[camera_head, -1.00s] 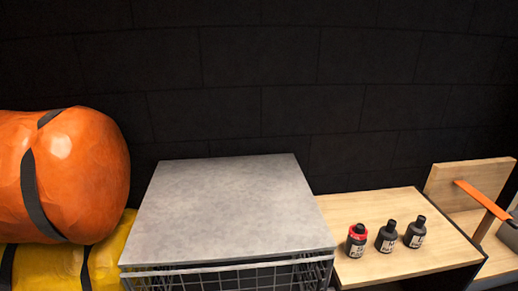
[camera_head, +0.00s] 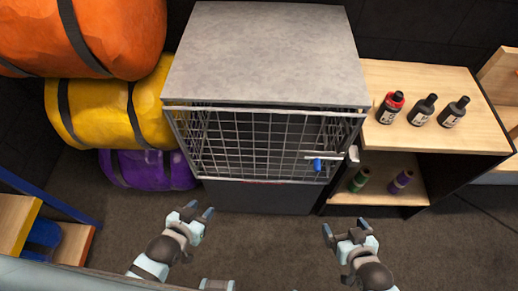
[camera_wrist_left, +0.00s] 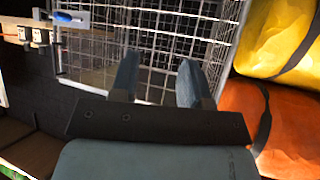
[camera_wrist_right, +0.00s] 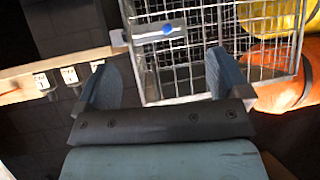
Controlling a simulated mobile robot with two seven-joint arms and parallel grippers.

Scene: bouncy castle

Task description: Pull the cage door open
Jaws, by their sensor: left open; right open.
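The wire-mesh cage (camera_head: 265,55) has a flat grey top, and its front door (camera_head: 255,145) looks shut. A latch with a blue knob (camera_head: 317,164) is on the door's right side. The latch also shows in the left wrist view (camera_wrist_left: 68,17) and the right wrist view (camera_wrist_right: 167,29). My left gripper (camera_head: 198,211) is open and empty, in front of the door's lower left. My right gripper (camera_head: 344,228) is open and empty, in front of and below the latch. Neither gripper touches the cage in the head view.
Orange (camera_head: 110,35), yellow (camera_head: 105,110) and purple (camera_head: 150,168) bags are stacked left of the cage. Dark floor (camera_head: 260,235) in front is clear.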

